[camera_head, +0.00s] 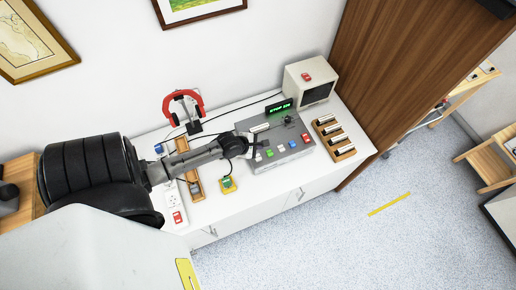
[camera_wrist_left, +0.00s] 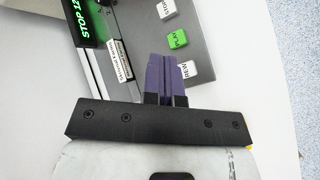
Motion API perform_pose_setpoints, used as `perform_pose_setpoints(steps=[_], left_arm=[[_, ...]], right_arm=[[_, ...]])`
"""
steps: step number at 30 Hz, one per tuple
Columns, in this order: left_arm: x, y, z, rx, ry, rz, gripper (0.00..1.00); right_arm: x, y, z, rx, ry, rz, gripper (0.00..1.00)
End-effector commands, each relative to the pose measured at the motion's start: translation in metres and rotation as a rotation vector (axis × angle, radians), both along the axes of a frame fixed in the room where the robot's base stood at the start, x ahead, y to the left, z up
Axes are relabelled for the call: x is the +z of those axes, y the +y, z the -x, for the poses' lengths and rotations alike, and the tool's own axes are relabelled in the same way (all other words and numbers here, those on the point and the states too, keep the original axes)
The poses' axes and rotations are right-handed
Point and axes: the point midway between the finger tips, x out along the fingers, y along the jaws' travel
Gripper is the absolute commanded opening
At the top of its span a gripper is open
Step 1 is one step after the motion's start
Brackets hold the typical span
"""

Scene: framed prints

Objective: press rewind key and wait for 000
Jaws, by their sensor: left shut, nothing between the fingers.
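A grey tape machine (camera_head: 285,163) sits on the white counter. Its green display (camera_head: 281,106) shows STOP and a number, only partly legible; in the wrist view the display (camera_wrist_left: 72,18) reads STOP 12 with the rest cut off. The white REW key (camera_wrist_left: 187,70) is beside my left gripper (camera_wrist_left: 163,62), partly hidden by its purple fingers. The green PLAY key (camera_wrist_left: 177,39) and white STOP key (camera_wrist_left: 166,9) lie beyond it. In the head view my left gripper (camera_head: 256,143) is shut and empty over the machine's left part. I cannot tell whether it touches anything.
Red headphones (camera_head: 184,105) on a stand are at the back left. A yellow-green item (camera_head: 228,184) and a power strip (camera_head: 175,207) lie left of the machine.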

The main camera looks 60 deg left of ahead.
Motion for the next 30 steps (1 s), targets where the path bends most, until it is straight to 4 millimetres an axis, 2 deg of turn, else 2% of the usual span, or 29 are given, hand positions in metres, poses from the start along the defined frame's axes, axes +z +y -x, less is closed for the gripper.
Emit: perform_pose_setpoints(steps=[18, 24, 30], left_arm=[[-0.064, 0.000, 0.001, -0.002, 0.001, -0.003, 0.00], [-0.079, 0.000, 0.000, 0.001, 0.001, 0.002, 0.00], [-0.083, 0.000, 0.000, 0.000, 0.000, 0.000, 0.00]], right_arm=[[-0.075, 0.002, 0.000, -0.004, 0.001, -0.005, 0.43], [-0.078, 0.001, 0.000, -0.002, 0.001, -0.003, 0.43], [-0.079, -0.001, 0.000, 0.003, 0.000, 0.004, 0.43]])
